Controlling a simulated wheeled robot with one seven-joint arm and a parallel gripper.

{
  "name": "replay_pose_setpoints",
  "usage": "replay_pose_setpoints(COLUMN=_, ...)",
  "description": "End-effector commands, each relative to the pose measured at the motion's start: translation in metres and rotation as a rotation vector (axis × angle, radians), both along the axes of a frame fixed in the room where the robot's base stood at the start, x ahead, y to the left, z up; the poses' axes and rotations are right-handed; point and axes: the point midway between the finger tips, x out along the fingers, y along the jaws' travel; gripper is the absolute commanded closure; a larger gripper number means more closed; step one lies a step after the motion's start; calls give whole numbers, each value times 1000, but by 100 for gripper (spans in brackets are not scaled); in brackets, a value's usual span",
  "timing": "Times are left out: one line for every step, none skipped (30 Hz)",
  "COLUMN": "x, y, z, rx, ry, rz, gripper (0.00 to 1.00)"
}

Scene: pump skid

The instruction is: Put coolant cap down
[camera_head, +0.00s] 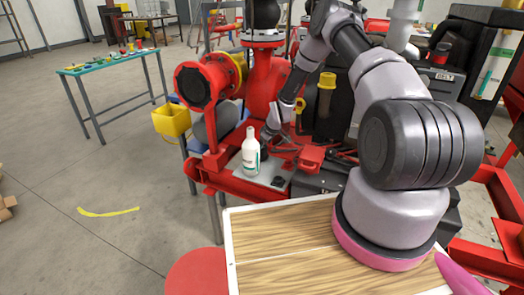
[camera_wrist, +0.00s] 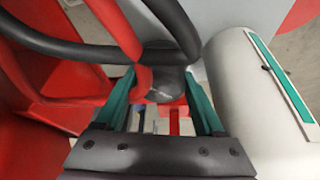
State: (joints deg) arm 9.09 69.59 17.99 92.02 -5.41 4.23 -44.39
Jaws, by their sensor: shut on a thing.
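My gripper (camera_head: 268,137) is low over the red pump skid, just behind and right of the white bottle (camera_head: 250,152). In the wrist view its two teal fingers (camera_wrist: 161,92) are closed on a dark grey rounded piece, which I take as the coolant cap (camera_wrist: 163,84). Hoses partly cover the cap, and its underside is hidden. In the head view the cap cannot be made out clearly. The bottle's white side with a green label strip (camera_wrist: 268,95) fills the right of the wrist view, close to the right finger.
A grey plate (camera_head: 243,183) under the bottle bears a small dark object (camera_head: 279,182). A red box (camera_head: 311,158) lies to its right. Black hoses (camera_wrist: 50,42) and a red hose (camera_wrist: 116,25) cross near the fingers.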

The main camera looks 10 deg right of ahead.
Motion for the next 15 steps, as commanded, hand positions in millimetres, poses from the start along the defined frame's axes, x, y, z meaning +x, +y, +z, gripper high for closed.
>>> replay_pose_setpoints(x=-1, y=0, z=-1, rx=-1, ry=2, rz=0, gripper=100)
replay_pose_setpoints(x=-1, y=-1, z=-1, rx=-1, ry=2, rz=0, gripper=100)
replay_pose_setpoints(x=-1, y=-1, z=-1, rx=-1, ry=2, rz=0, gripper=100)
replay_pose_setpoints(x=-1, y=-1, z=-1, rx=-1, ry=3, rz=-1, gripper=18)
replay_pose_setpoints(x=-1, y=-1, z=-1, rx=-1, ry=3, rz=-1, gripper=6)
replay_pose_setpoints(x=-1, y=-1, z=-1, rx=-1, ry=3, rz=-1, gripper=0)
replay_pose_setpoints(x=-1, y=-1, z=-1, rx=-1, ry=3, rz=-1, gripper=0)
replay_pose_setpoints(x=-1, y=-1, z=-1, rx=-1, ry=3, rz=-1, gripper=0)
replay_pose_setpoints(x=-1, y=-1, z=-1, rx=0, ry=2, rz=-1, gripper=0)
replay_pose_setpoints(x=-1, y=-1, z=-1, rx=0, ry=2, rz=-1, gripper=0)
replay_pose_setpoints(x=-1, y=-1, z=-1, rx=0, ry=2, rz=-1, gripper=0)
replay_pose_setpoints(x=-1, y=-1, z=0, rx=0, ry=2, rz=-1, gripper=0)
replay_pose_setpoints(x=-1, y=-1, z=0, rx=0, ry=2, rz=-1, gripper=0)
replay_pose_setpoints(x=-1, y=-1, z=1, rx=0, ry=2, rz=-1, gripper=0)
replay_pose_setpoints(x=-2, y=-2, z=4, rx=-1, ry=2, rz=-1, gripper=0)
